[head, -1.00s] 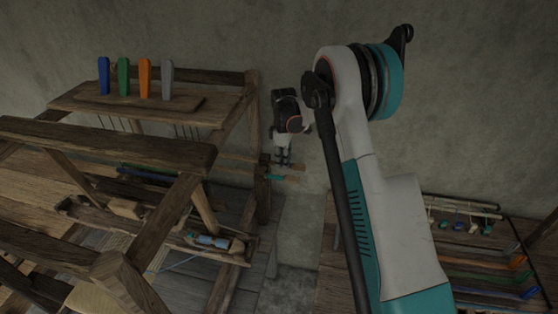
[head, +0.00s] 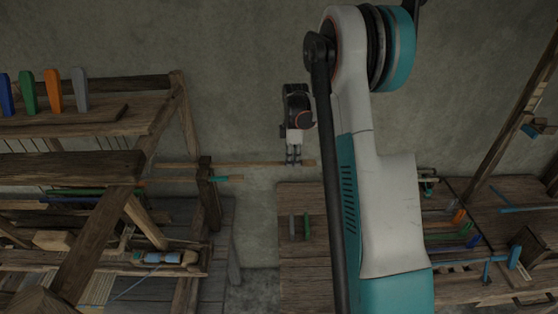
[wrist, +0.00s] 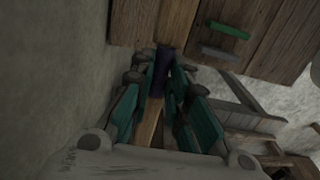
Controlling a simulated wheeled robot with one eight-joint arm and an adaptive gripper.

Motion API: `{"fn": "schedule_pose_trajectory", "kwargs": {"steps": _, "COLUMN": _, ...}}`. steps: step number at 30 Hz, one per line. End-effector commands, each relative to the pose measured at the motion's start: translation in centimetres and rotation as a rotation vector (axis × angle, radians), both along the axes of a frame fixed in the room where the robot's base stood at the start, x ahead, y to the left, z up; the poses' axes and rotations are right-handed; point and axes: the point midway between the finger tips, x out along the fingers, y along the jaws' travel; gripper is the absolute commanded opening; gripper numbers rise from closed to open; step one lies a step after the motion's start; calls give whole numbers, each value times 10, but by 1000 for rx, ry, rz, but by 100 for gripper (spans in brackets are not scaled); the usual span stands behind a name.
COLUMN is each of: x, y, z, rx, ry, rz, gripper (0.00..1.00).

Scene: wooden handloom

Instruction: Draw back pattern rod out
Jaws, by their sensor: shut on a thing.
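A long, thin pale wooden rod (head: 250,164) sticks out to the right from the loom's right upright (head: 208,195) in the head view. It lies nearly level, and its left part runs in behind the loom frame. My gripper (head: 293,160) is shut on the rod near its right end, with a short piece showing beyond the fingers. In the wrist view the rod (wrist: 149,128) passes between my teal fingers (wrist: 165,80), with a dark section at their tips. A shorter rod with a teal end (head: 229,178) sticks out just below it.
The wall stands close behind the rod. A wooden bench (head: 310,265) with a grey and a green piece lies below and right of my gripper. Coloured pegs (head: 53,90) stand on the loom top. A floor gap separates loom and bench.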

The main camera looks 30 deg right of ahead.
Motion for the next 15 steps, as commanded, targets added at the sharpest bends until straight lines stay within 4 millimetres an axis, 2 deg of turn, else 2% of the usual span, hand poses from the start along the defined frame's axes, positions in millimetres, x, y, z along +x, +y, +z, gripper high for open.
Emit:
{"fn": "schedule_pose_trajectory", "kwargs": {"steps": 14, "x": -4, "y": -8, "z": 0, "rx": -3, "ry": 2, "rz": -1, "gripper": 0}}
{"fn": "schedule_pose_trajectory", "kwargs": {"steps": 15, "x": -4, "y": -8, "z": 0, "rx": -3, "ry": 2, "rz": -1, "gripper": 22}}
